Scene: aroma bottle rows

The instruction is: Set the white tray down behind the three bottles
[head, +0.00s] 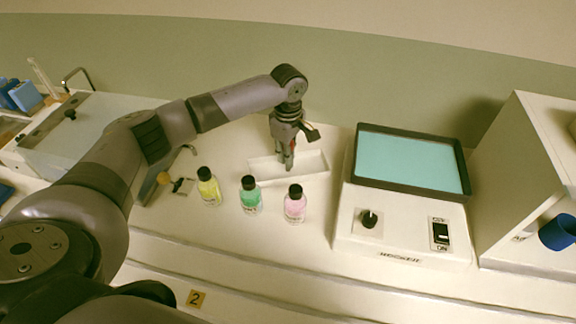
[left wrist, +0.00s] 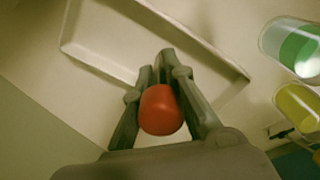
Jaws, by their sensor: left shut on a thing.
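The white tray (head: 315,166) is long, shallow and empty. It lies behind the green bottle (head: 250,198) and the pink bottle (head: 294,206), with its left end near the green one. The yellow bottle (head: 208,190) stands upright left of them. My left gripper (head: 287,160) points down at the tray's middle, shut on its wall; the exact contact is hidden. The left wrist view shows the tray (left wrist: 100,62) beyond the fingers (left wrist: 158,65), with a red piece (left wrist: 160,110) between them. I cannot tell whether the tray touches the bench. My right gripper is out of view.
A white device (head: 400,225) with a teal-topped plate (head: 412,160) and a dark knob stands close right of the tray. A white shelf unit (head: 520,170) is at far right. Another apparatus (head: 75,130) stands at left. The wall closes off the back.

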